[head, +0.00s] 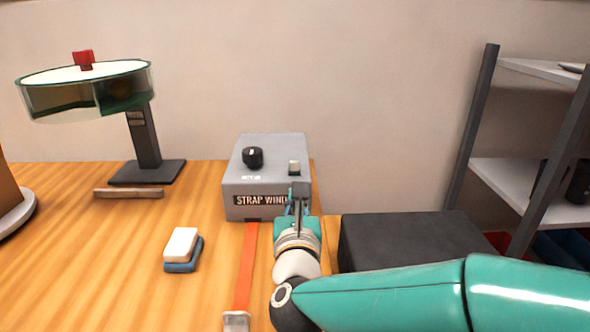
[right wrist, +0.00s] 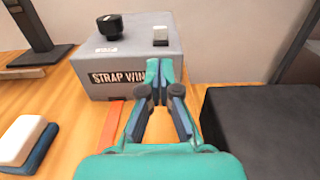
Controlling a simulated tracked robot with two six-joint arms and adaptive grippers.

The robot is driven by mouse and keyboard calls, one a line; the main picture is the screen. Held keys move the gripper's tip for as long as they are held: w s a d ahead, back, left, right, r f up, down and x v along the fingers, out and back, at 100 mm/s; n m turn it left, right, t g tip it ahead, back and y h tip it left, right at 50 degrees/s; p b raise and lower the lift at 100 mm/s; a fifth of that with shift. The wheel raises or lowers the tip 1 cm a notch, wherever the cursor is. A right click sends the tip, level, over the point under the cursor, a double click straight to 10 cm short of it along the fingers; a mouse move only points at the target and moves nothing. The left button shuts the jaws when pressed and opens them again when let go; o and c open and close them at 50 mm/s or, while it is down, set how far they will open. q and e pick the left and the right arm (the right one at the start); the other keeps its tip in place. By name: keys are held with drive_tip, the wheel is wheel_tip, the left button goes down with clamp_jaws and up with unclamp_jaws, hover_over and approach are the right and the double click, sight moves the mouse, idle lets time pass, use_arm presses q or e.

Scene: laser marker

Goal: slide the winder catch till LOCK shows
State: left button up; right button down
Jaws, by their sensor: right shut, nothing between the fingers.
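The strap winder (head: 265,178) is a grey box at the back edge of the wooden table, its front label partly covered by my gripper. A small pale catch (head: 294,167) sits on the right of its top; it also shows in the right wrist view (right wrist: 161,36). White lettering (head: 251,178) near the knob is too small to read, and I cannot make out LOCK. My right gripper (right wrist: 158,65) is shut and empty at the winder's front right, its tips just below the catch in the picture. I cannot tell whether it touches the box. My left gripper is out of view.
A black knob (head: 252,157) stands on the winder's top left. An orange strap (head: 247,270) runs forward from it. A dark box (head: 400,238) stands close on the right.

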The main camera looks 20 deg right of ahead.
sight(295, 165)
drive_tip(key=p+x, duration=0.2)
drive_tip(key=x, duration=0.8)
drive_tip(key=shift+w+d, duration=0.1)
drive_tip(key=shift+w, duration=0.3)
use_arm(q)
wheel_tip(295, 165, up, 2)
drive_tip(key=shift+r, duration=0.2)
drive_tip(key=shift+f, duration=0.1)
use_arm(e)
drive_tip(key=shift+d+f, duration=0.1)
